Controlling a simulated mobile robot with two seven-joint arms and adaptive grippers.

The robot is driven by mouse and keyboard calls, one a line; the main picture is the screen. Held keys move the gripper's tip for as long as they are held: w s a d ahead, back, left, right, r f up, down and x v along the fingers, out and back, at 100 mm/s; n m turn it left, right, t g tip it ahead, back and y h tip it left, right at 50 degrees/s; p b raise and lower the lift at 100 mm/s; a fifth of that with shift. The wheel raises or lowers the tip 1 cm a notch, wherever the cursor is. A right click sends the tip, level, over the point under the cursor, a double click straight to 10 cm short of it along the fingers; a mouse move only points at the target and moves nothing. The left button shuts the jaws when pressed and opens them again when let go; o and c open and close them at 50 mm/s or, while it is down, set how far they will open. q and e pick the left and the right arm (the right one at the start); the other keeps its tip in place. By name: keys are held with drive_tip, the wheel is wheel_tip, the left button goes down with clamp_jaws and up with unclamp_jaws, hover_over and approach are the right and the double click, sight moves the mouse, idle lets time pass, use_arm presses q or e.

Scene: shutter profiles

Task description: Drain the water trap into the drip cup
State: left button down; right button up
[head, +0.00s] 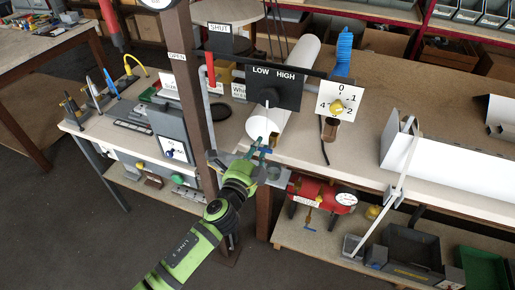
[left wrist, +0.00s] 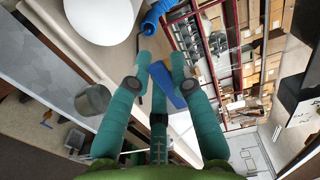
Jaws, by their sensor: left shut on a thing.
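My left gripper (head: 262,153) is at the front edge of the bench, below the LOW/HIGH panel. In the left wrist view its teal fingers (left wrist: 162,60) are closed around a small blue lever (left wrist: 167,86). I cannot make out the body of the water trap; the gripper and panel cover that area. A small grey cup (left wrist: 92,99), which looks like the drip cup, is left of the fingers and apart from them. In the head view a cup (head: 274,172) shows just below and right of the gripper. My right gripper is out of view.
A brown post (head: 198,100) stands close to my left arm. A red tank (head: 318,196) with a gauge (head: 345,199) hangs below the bench edge. A white roll (head: 293,85), a dial plate (head: 338,103) and a blue coiled hose (head: 343,54) are above the bench.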

use_arm(q)
drive_tip(key=c, duration=1.1)
unclamp_jaws()
drive_tip(key=v, duration=1.2)
